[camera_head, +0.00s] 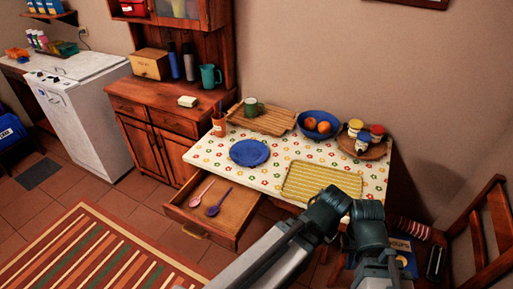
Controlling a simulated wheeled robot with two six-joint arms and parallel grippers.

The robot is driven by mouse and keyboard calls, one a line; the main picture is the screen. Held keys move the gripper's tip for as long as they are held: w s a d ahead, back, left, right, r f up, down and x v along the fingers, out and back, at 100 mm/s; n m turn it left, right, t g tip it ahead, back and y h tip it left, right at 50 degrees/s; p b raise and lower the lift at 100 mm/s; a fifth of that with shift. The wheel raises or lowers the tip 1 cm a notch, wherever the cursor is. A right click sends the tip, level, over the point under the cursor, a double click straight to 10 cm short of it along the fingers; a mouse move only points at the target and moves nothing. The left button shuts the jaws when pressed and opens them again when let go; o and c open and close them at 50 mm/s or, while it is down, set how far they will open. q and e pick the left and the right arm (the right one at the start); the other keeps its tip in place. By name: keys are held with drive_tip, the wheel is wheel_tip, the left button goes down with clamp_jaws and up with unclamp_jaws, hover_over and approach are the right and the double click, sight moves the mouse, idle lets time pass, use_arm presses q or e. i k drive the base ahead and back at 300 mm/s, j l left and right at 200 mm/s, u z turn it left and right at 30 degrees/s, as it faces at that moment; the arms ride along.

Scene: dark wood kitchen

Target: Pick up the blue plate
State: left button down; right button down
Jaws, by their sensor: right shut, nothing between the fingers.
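The blue plate (249,153) lies flat on the left part of a table (215,157) with a flowered white top. It is fully visible, with nothing on it. My right arm comes in from the bottom, with its dark teal joints in front of the table's front right part. Of my right gripper (183,286), only a small piece shows at the bottom edge, well below and apart from the plate; it is shut and empty. My left gripper is not in view.
A drawer (232,216) stands open below the plate, holding a pink and a purple spoon. A cup (218,125) with utensils, a wooden tray (262,121) with a green mug, a fruit bowl (319,124) and a yellow mat (305,184) surround the plate. A chair (489,232) stands right.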

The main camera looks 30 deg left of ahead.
sight(245, 152)
drive_tip(key=j+z, duration=0.1)
drive_tip(key=j, duration=0.35)
drive_tip(key=k+j+z, duration=0.1)
drive_tip(key=j, duration=0.35)
drive_tip(key=j+z, duration=0.1)
drive_tip(key=j, duration=0.4)
drive_tip(key=k+j+z, duration=0.15)
drive_tip(key=j, duration=0.3)
drive_tip(key=k+j+z, duration=0.1)
drive_tip(key=j, duration=0.35)
